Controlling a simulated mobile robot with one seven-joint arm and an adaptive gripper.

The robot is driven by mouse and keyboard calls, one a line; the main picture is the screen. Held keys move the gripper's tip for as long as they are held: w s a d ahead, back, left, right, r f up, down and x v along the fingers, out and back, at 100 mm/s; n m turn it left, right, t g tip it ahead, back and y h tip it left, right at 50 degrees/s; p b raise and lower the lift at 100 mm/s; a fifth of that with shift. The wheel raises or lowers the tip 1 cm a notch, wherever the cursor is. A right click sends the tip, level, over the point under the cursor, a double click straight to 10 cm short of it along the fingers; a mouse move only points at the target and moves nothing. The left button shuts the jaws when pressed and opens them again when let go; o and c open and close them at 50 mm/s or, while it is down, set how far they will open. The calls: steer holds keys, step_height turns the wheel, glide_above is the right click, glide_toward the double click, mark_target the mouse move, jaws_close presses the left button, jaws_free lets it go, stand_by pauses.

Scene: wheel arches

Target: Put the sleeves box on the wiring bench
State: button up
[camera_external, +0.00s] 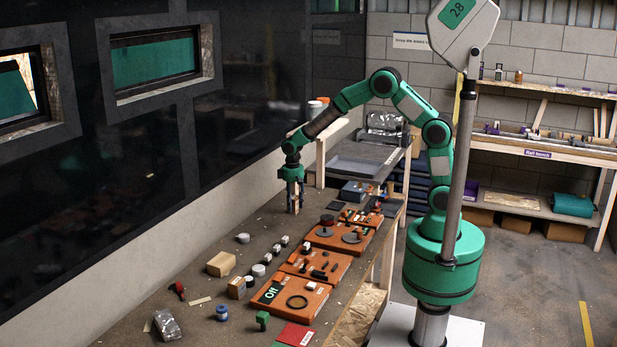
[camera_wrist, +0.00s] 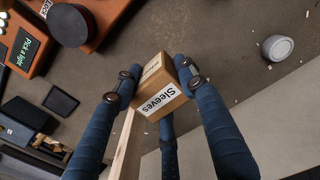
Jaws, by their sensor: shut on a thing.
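My gripper (camera_external: 293,198) points down over the far left part of the long brown bench (camera_external: 205,235) in the external view. In the wrist view my gripper (camera_wrist: 160,85) is shut on a small cardboard box with white labels, the sleeves box (camera_wrist: 151,78); one label reads "Sleeves". The fingers press on its two sides. In the external view the box is mostly hidden by the fingers, and I cannot tell whether it touches the bench. No readable sign marks which bench is the wiring bench.
Orange boards (camera_external: 325,265) with parts line the long bench's right side. Small white cylinders (camera_external: 258,270), cardboard blocks (camera_external: 221,264) and a silver bag (camera_external: 167,324) lie on it. A grey table (camera_external: 375,150) stands beyond its far end. A wooden shelf bench (camera_external: 540,145) is along the back wall.

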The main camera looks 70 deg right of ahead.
mark_target(294, 212)
stand_by(0.4)
steer(key=shift+f+b, duration=0.6)
steer(key=shift+f, duration=1.9)
steer(key=shift+f+b, duration=0.65)
steer(key=shift+f, duration=1.85)
steer(key=shift+f, duration=0.1)
steer(key=o, duration=1.2)
step_height(294, 212, up, 12)
steer(key=p, duration=0.2)
steer(key=shift+p, duration=0.3)
